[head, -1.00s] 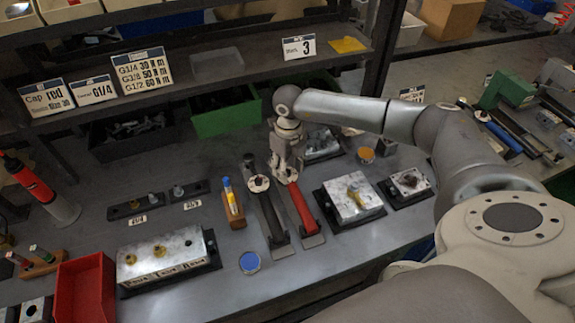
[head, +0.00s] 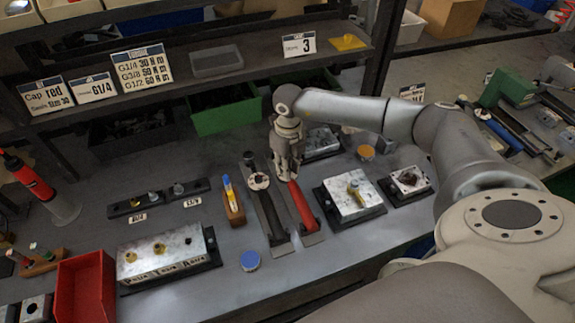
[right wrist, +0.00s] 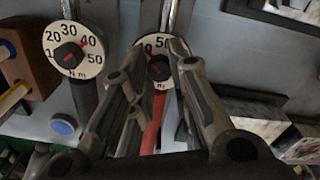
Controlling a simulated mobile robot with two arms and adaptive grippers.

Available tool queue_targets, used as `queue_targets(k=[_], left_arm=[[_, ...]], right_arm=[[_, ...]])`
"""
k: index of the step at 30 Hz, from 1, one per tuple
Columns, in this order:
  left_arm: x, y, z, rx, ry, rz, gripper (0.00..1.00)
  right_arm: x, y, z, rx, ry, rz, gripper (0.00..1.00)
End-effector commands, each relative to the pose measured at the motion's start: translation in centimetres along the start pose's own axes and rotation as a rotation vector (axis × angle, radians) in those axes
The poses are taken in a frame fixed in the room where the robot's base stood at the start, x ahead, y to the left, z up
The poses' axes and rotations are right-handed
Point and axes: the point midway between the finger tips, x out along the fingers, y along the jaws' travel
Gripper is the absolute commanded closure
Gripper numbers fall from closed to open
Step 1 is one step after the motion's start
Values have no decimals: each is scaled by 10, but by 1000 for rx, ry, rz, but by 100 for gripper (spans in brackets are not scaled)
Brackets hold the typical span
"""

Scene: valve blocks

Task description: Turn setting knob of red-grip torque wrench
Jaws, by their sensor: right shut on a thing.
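The red-grip torque wrench (head: 301,208) lies on the bench with its red handle toward the front edge. My right gripper (head: 288,176) points down over its dial end and hides the dial in the head view. The exact pointer reading is hidden. My left gripper is not in view.
A black-grip torque wrench (head: 270,212) lies close on the left; its dial (right wrist: 73,48) is close to the fingers. A metal valve block (head: 352,197) stands on the right. A wooden pen holder (head: 233,205) and blue cap (head: 250,261) are on the left. A shelf hangs behind.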

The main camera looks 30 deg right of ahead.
Motion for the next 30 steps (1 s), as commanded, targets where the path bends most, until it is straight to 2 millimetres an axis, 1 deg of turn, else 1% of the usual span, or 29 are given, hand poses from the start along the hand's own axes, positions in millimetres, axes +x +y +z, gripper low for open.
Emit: queue_targets(k=[5,21,30], left_arm=[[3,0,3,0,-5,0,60],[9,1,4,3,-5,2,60],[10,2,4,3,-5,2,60]], right_arm=[[0,0,0,94,0,0,100],[0,0,0,520,-10,0,100],[-1,0,1,665,-14,0,100]])
